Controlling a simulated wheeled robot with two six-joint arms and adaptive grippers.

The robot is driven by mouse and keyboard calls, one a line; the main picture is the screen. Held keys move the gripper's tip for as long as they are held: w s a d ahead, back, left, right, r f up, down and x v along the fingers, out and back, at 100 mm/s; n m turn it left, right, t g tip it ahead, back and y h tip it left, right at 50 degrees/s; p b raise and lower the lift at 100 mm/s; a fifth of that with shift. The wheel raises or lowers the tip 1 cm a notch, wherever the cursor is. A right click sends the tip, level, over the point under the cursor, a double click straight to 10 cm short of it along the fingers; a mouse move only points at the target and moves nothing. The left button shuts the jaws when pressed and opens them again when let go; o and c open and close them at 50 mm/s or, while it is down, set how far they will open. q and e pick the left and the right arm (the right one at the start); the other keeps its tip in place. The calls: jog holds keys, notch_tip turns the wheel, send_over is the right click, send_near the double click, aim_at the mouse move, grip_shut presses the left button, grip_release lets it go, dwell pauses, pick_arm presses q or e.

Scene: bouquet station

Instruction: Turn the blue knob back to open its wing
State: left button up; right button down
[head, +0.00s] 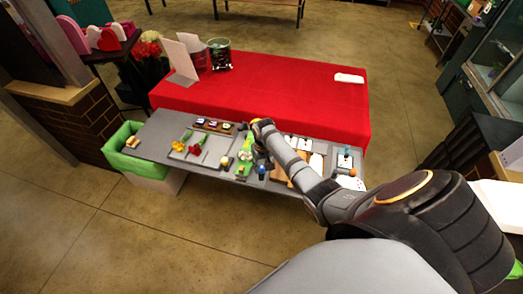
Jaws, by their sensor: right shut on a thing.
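A small blue part, which I take for the blue knob (262,170), shows at the front of the grey table, just right of a green fixture (244,160) with yellow parts. My right arm reaches in from the lower right, and its wrist is above this spot. My right gripper (260,160) points down at the blue knob and is shut on it; the fingers are small and dark here, partly hidden by the arm. The wing is too small to make out clearly. My left gripper is not in view.
The grey table (150,142) holds a tray with red and yellow flowers (196,147) on the left and white cards (317,162) on the right. A red-covered table (290,95) stands behind. A green-lined bin (122,150) stands at the left end.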

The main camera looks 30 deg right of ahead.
aim_at(263, 168)
jog(key=shift+m, duration=0.6)
jog(key=shift+s, duration=0.1)
jog(key=c, duration=1)
grip_release()
jog(key=shift+r, duration=0.1)
jog(key=r, duration=1.1)
jog(key=shift+d+r, duration=0.2)
jog(key=shift+r, duration=0.2)
